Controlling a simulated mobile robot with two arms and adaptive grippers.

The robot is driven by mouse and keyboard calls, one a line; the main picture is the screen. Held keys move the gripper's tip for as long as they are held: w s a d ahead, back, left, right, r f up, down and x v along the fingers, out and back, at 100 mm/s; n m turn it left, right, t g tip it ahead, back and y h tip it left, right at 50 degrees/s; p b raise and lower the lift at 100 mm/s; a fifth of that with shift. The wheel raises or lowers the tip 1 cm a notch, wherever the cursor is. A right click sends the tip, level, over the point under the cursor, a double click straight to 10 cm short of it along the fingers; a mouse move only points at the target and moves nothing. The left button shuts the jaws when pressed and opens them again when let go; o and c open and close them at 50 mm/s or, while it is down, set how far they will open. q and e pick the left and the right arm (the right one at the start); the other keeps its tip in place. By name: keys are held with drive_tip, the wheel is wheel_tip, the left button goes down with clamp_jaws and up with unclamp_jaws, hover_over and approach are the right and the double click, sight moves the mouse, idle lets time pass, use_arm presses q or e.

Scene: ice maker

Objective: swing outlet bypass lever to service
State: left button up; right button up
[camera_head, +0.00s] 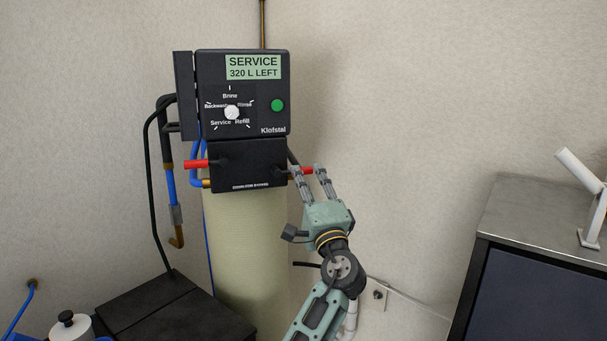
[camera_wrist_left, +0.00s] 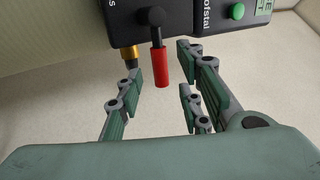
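The softener's black valve head (camera_head: 243,95) reads "SERVICE 320 L LEFT" on its display. Below it is a black bypass block (camera_head: 248,165) with a red lever on each side. The left red lever (camera_head: 196,164) points out to the left. The right red lever (camera_head: 307,170) points out to the right; I cannot read which is the outlet. My left gripper (camera_head: 309,172) is open at the right lever. In the left wrist view the red lever (camera_wrist_left: 161,70) lies between the spread fingers, with gaps visible on both sides. My right gripper is out of view.
A pale tank (camera_head: 245,240) stands under the valve, with blue and black hoses to its left. A dark box (camera_head: 165,310) stands at lower left. A metal-topped cabinet (camera_head: 540,220) is at right. The wall right of the valve is clear.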

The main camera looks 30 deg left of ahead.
use_arm(q)
drive_tip(key=v, duration=0.8)
